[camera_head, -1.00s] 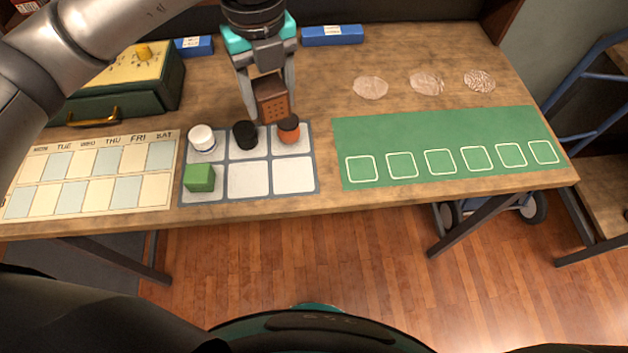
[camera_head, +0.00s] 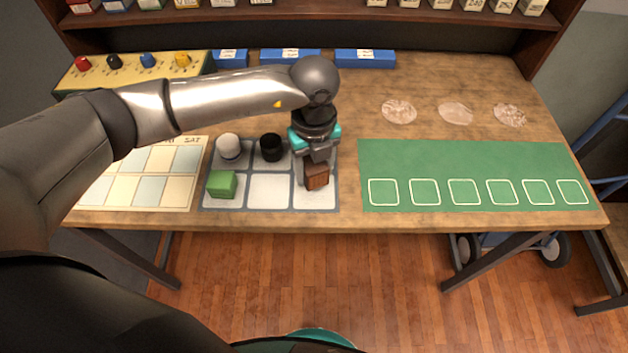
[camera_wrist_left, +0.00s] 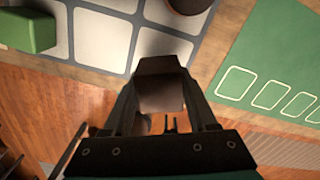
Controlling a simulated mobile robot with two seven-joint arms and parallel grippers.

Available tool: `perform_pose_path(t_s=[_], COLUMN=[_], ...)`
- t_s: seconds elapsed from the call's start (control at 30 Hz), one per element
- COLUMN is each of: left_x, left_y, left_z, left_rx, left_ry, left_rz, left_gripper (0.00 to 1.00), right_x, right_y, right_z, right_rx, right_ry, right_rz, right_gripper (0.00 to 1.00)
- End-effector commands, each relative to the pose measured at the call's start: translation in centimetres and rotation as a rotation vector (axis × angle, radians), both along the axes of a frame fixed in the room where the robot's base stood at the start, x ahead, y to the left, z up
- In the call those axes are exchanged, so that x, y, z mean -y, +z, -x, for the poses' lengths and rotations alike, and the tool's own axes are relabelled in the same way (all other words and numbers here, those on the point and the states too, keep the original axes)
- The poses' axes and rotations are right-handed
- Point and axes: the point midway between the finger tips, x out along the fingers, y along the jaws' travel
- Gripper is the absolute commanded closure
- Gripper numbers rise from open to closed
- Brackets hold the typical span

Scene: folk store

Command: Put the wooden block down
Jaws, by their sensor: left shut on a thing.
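The wooden block (camera_head: 317,177) is brown and sits between the fingers of my left gripper (camera_head: 317,166), which is shut on it. In the head view it is over the front right cell of the grey-lined grid mat (camera_head: 270,208). In the left wrist view the block (camera_wrist_left: 160,86) is between the dark fingers (camera_wrist_left: 160,100), near the mat's edge. I cannot tell whether it touches the mat. My right gripper is not in view.
A green block (camera_head: 221,184) is in the front left cell. The front middle cell (camera_head: 270,190) is empty. A green mat (camera_head: 460,163) lies to the right.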

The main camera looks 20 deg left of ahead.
Motion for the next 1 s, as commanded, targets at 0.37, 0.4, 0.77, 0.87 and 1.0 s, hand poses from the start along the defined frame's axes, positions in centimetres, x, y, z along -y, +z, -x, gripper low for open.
perform_pose_path(t_s=[0.37, 0.4, 0.77, 0.87, 1.0], left_x=[0.0, 0.0, 0.0, 0.0, 0.0], left_y=[-4.4, -4.5, -4.7, -4.7, -4.7], left_z=[0.1, 0.0, 0.0, 0.0, 0.0], left_rx=[-0.001, 0.0, 0.0, 0.0, 0.0], left_ry=[0.0, 0.0, 0.0, 0.0, 0.0], left_rz=[0.0, 0.0, 0.0, 0.0, 0.0], left_gripper=[0.99, 0.99, 0.4, 0.28, 0.13], right_x=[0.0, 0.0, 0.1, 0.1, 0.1], right_y=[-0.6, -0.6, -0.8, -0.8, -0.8], right_z=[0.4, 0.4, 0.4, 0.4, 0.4], right_rx=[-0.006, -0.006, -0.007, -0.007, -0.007], right_ry=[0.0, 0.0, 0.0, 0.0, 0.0], right_rz=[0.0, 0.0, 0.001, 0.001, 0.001], right_gripper=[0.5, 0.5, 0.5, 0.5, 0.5])
